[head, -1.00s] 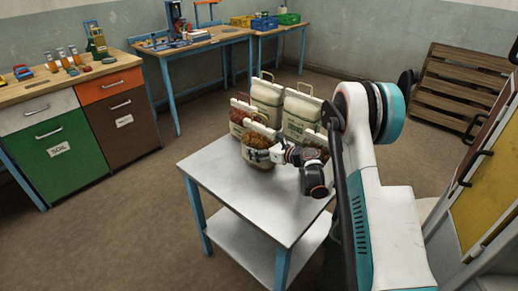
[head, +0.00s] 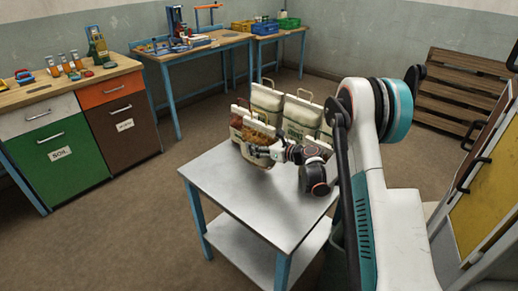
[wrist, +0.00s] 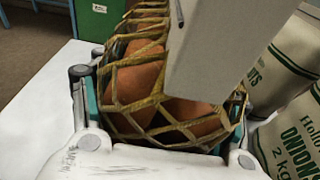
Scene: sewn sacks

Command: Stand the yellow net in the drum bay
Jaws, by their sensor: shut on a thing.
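The yellow net (wrist: 150,85) is a mesh bag with brown-orange round contents and a pale flat top strip. It sits between the fingers of my gripper (wrist: 160,115) in the wrist view, which is shut on it. In the head view the net (head: 259,131) is upright above the front of the sack group, with my gripper (head: 262,151) across its lower part. It looks slightly raised off the white table (head: 245,195), but its underside is hard to make out. I cannot pick out the drum bay in either view.
Pale printed sacks (head: 299,114) stand close behind and right of the net; one reads "onions" in the wrist view (wrist: 296,140). The table's front and left are bare. Cabinets (head: 60,155) stand at left.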

